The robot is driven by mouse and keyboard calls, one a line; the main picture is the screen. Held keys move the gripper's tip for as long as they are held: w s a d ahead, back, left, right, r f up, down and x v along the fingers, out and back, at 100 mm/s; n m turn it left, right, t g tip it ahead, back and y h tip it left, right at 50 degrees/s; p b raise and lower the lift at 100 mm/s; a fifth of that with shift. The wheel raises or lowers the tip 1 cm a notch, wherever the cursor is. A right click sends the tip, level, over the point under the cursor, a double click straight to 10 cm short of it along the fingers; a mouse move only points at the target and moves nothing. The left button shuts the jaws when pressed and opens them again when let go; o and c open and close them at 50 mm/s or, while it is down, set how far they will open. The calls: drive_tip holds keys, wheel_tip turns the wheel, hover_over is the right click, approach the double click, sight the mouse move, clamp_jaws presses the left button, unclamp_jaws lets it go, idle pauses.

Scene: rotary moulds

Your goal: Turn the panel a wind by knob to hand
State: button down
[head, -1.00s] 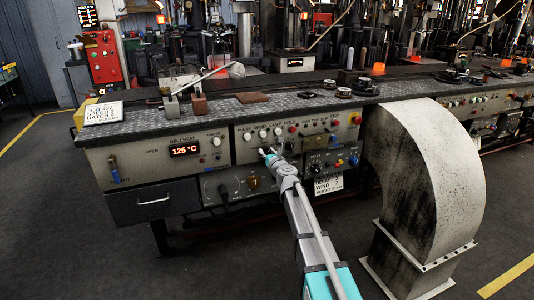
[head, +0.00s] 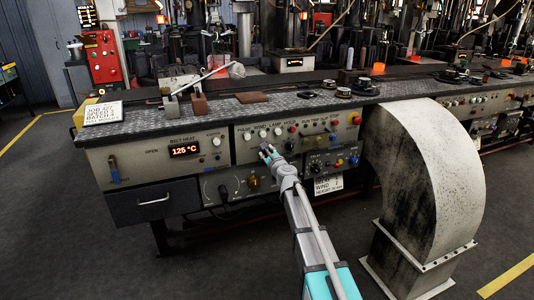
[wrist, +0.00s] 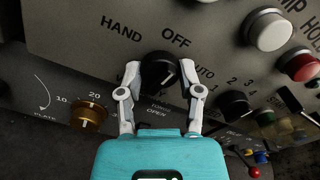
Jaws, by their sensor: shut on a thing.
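The black panel a wind by knob (wrist: 160,70) is in the wrist view, on a grey panel with HAND printed at its upper left, OFF above and AUTO at its right. My gripper (wrist: 158,74) has its two pale fingers on either side of the knob, shut on it. The knob's lower part and the lettering below are partly hidden by the fingers. A light mark shows on the knob's face, but I cannot tell surely where it points. In the head view my gripper (head: 267,150) is at the front panel and covers the knob.
A brass knob (wrist: 88,114) is at the lower left of the wrist view. Another black knob (wrist: 236,105) and a white button (wrist: 268,30) are at the right. In the head view a large curved duct (head: 430,170) stands right of my arm.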

drive_tip(key=n, duration=0.5)
drive_tip(key=shift+n, duration=2.6)
drive_tip(key=shift+c, duration=1.3)
unclamp_jaws()
drive_tip(key=v, duration=1.2)
